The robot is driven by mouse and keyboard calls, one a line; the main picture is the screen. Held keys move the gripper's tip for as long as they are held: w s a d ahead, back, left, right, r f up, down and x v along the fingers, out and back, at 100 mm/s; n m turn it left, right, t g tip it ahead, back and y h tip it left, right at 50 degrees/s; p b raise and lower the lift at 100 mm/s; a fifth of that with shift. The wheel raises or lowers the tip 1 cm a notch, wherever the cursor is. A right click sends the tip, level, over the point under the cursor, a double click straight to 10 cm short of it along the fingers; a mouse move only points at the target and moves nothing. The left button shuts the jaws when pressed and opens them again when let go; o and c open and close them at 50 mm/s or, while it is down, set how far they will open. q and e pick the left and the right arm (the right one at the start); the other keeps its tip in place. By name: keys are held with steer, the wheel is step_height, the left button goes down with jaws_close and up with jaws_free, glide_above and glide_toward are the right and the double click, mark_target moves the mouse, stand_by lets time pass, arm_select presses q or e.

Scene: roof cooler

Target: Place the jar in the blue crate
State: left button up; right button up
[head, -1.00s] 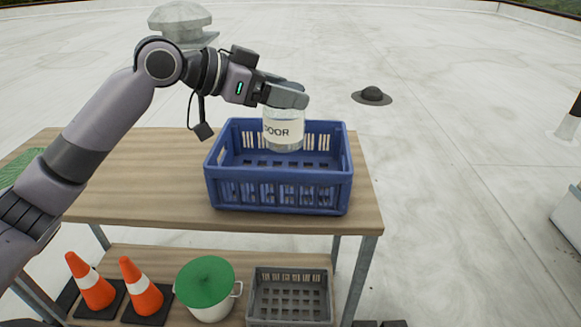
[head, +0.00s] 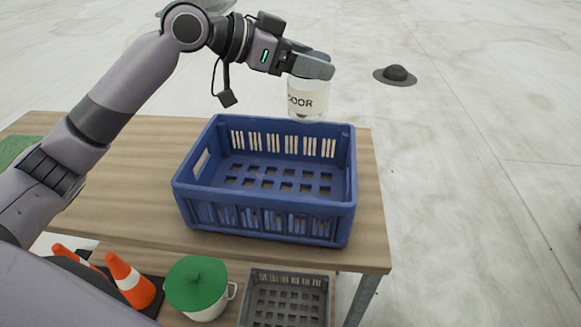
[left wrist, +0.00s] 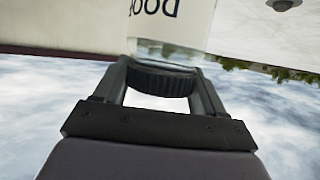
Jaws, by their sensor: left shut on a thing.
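The jar (head: 307,99) is clear with a white label that reads partly "OOR". My left gripper (head: 312,66) is shut on its top end and holds it upright in the head view. In the left wrist view the jar (left wrist: 168,28) shows with its dark ridged lid (left wrist: 160,80) between the two fingers (left wrist: 160,95). The blue crate (head: 265,222) stands on the wooden table, and its inside looks empty. The jar appears above the crate's back rim, toward the right; its exact depth over the crate is hard to tell. My right gripper is not in view.
The wooden table (head: 130,185) has free room left of the crate. A green mat (head: 14,150) lies at its left. Below are a grey crate (head: 285,300), a white pot with a green lid (head: 196,285) and orange cones (head: 128,280). A dark domed disc (head: 396,75) sits on the roof.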

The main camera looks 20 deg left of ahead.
arm_select(q)
step_height(320, 180, down, 18)
steer(key=b, duration=0.1)
steer(key=shift+f, duration=0.15)
steer(key=shift+f, duration=0.15)
steer(key=o, duration=1.5)
steer(key=b+v, duration=0.1)
steer(key=v, duration=0.6)
steer(key=shift+s+a+r, duration=0.15)
steer(key=shift+s+r, duration=0.05)
steer(key=shift+r, duration=0.05)
